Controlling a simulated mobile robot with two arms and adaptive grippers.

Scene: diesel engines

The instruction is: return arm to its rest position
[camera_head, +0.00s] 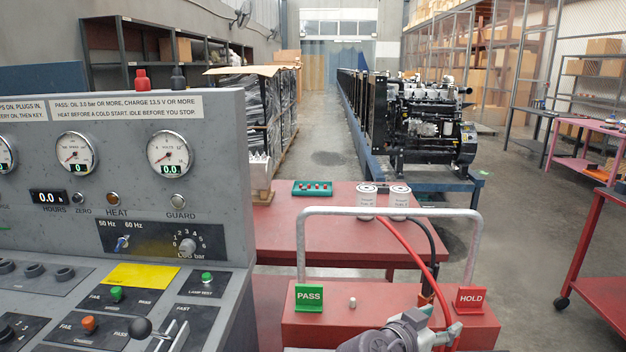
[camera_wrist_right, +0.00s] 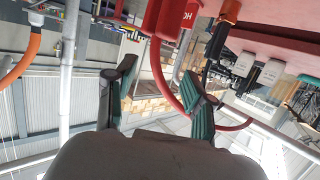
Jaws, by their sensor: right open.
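My right gripper (camera_head: 436,325) is at the bottom right of the head view, in front of the red cart (camera_head: 340,330). Its two fingers are spread apart with nothing between them, as the right wrist view (camera_wrist_right: 160,80) also shows. It is close to the red cable (camera_head: 412,245) and black cable (camera_head: 432,245); contact cannot be told. In the wrist view the red cable (camera_wrist_right: 160,75) passes behind the fingers. My left gripper does not show.
The grey control panel (camera_head: 215,225) fills the left. The cart carries a metal rail (camera_head: 390,211), a green PASS sign (camera_head: 309,297) and a red HOLD sign (camera_head: 470,299). A red table (camera_head: 300,225) with two white filters (camera_head: 367,200) stands behind. Open floor (camera_head: 525,240) lies at right.

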